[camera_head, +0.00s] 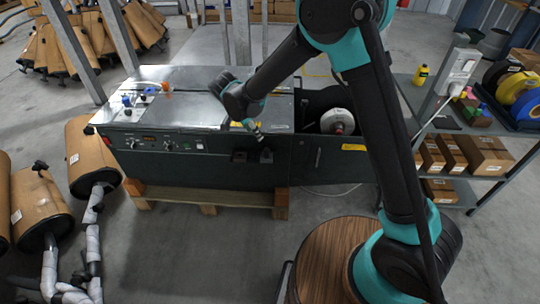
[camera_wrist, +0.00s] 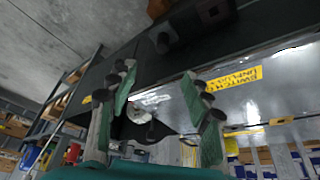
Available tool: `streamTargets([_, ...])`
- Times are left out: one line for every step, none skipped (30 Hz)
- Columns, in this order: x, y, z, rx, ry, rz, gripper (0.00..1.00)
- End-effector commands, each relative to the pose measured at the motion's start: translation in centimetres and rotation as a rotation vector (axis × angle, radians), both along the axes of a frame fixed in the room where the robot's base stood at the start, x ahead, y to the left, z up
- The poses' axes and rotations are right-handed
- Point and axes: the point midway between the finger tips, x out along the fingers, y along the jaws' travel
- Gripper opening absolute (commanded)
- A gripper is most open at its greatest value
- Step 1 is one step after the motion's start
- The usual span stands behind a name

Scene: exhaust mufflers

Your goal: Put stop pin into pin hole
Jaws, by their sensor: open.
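My gripper (camera_head: 258,132) is above the front edge of the dark green machine (camera_head: 215,160), close to its right-hand end. In the wrist view my gripper (camera_wrist: 160,75) is open, its two green-backed fingers apart with nothing between them. A small dark knob-like part (camera_wrist: 163,42) shows just beyond the fingertips; it may be the stop pin, but I cannot tell for sure. Two dark blocks, one left (camera_head: 239,156) and one right (camera_head: 266,155), are on the machine's front below my gripper. I cannot make out the pin hole in either view.
The machine has a flat grey metal top (camera_head: 190,95) and a white disc (camera_head: 338,121) in a recess at right. Brown mufflers (camera_head: 40,205) stand at left. A shelf with cardboard boxes (camera_head: 480,155) is at right. A round wooden top (camera_head: 325,250) is in front.

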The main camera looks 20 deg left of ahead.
Motion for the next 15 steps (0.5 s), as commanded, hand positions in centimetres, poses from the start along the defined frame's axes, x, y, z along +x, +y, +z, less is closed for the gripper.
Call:
streamTargets([0.0,0.0,0.0,0.000,0.000,0.000,0.50])
streamTargets([0.0,0.0,0.0,0.000,0.000,0.000,0.50])
streamTargets([0.0,0.0,0.0,0.000,0.000,0.000,0.50])
streamTargets([0.0,0.0,0.0,0.000,0.000,0.000,0.50])
streamTargets([0.0,-0.1,0.0,0.000,0.000,0.000,0.50])
streamTargets([0.1,-0.1,-0.2,0.000,0.000,0.000,0.50])
streamTargets([0.2,-0.1,-0.4,0.000,0.000,0.000,0.50])
streamTargets([0.3,-0.2,-0.7,0.000,0.000,0.000,0.50])
streamTargets([0.5,-0.3,-1.2,0.000,0.000,0.000,0.50])
streamTargets([0.6,-0.4,-1.7,0.000,0.000,0.000,0.50])
streamTargets([0.8,-0.5,-2.1,0.000,0.000,0.001,0.50])
streamTargets([1.1,-0.6,-2.9,0.000,0.000,0.000,0.50])
streamTargets([1.3,-0.8,-3.4,0.000,0.000,0.000,0.50])
streamTargets([1.5,-0.9,-4.0,0.000,0.000,0.000,0.50])
streamTargets([1.8,-1.1,-4.7,0.000,0.000,-0.001,0.50])
